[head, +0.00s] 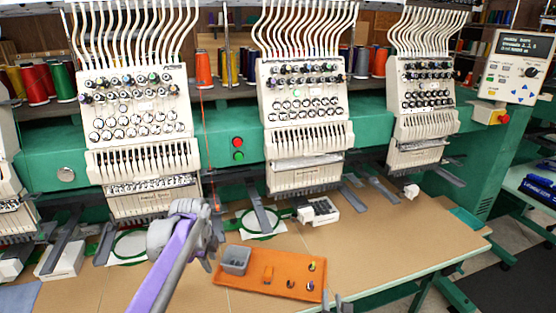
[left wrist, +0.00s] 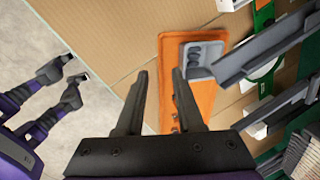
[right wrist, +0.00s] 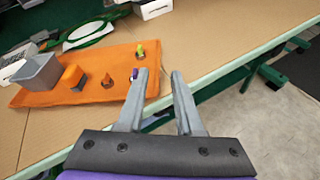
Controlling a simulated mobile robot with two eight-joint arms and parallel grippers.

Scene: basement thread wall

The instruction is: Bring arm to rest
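My left gripper (left wrist: 160,78) is open and empty in the left wrist view, with the orange mat (left wrist: 168,60) beyond its fingers. In the head view my left arm reaches in from the lower left over the table, in front of the machines. My right gripper (right wrist: 159,74) is open and empty in the right wrist view, close to the mat's near right end and the table edge. Its fingertips (head: 338,303) just show at the bottom of the head view. Nothing is held by either gripper.
The orange mat (head: 246,285) carries a grey bin (head: 235,260), an orange block (head: 268,274) and several small thread cones (head: 311,266). Embroidery heads (head: 304,110) with projecting grey arms and green hoops (head: 260,223) line the back. The brown table (head: 390,235) is clear at right.

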